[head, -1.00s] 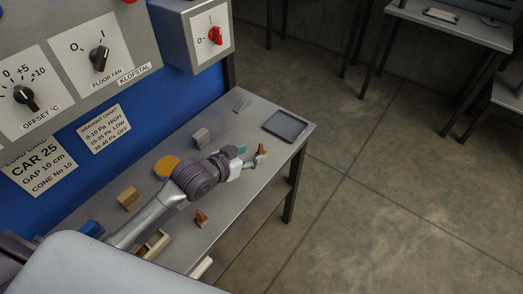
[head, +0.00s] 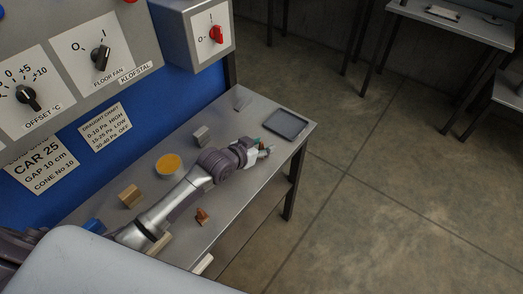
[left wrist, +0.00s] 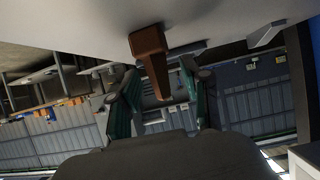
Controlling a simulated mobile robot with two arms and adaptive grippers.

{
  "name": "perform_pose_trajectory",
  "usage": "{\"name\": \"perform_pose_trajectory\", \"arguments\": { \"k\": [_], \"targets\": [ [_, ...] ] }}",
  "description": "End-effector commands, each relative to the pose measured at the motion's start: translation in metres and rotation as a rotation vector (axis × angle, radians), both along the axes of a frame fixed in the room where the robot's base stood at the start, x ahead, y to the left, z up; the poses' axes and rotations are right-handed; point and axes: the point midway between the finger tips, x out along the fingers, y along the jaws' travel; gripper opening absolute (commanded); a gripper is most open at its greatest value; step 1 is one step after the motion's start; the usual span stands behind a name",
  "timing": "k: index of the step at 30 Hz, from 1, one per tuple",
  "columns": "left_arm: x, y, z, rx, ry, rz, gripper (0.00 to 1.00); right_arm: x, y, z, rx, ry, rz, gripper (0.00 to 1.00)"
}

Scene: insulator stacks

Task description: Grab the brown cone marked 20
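A brown tapered cone (left wrist: 150,58) stands on the bench top, which appears upside down at the top of the left wrist view. My left gripper (left wrist: 158,72) has its two green fingers apart, one on each side of the cone, with a gap visible between finger and cone. In the head view my left gripper (head: 263,147) is at the right part of the bench and mostly hides this cone. A second, similar brown cone (head: 202,215) stands nearer the front edge, beside my left forearm. No number is readable on either cone. My right gripper is not in view.
A dark tray (head: 286,124) lies at the bench's right end, close beyond the gripper. A grey block (head: 201,136), a yellow round dish (head: 168,166) and a wooden block (head: 130,196) stand toward the back. The control panel (head: 75,60) rises behind the bench.

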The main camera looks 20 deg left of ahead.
Motion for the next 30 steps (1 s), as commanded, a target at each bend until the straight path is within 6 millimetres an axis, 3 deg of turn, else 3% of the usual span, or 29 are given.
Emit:
{"name": "perform_pose_trajectory", "arguments": {
  "k": [1,6,8,20,27,30],
  "targets": [
    [0.000,0.000,0.000,0.000,0.000,0.000,0.35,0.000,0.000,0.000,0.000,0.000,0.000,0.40],
    [0.000,0.000,0.000,0.000,0.001,0.000,0.07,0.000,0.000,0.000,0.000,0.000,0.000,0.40],
    [0.000,0.000,0.000,0.000,0.001,0.000,0.00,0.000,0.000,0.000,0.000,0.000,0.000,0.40],
    [0.000,0.000,0.006,0.000,-0.001,0.000,0.00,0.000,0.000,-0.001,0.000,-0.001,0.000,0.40],
    [0.001,0.000,0.041,-0.001,-0.006,0.000,0.00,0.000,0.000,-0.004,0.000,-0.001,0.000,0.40],
    [0.001,-0.023,0.053,-0.008,-0.004,-0.003,0.00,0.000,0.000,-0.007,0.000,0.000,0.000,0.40]
  ]
}}
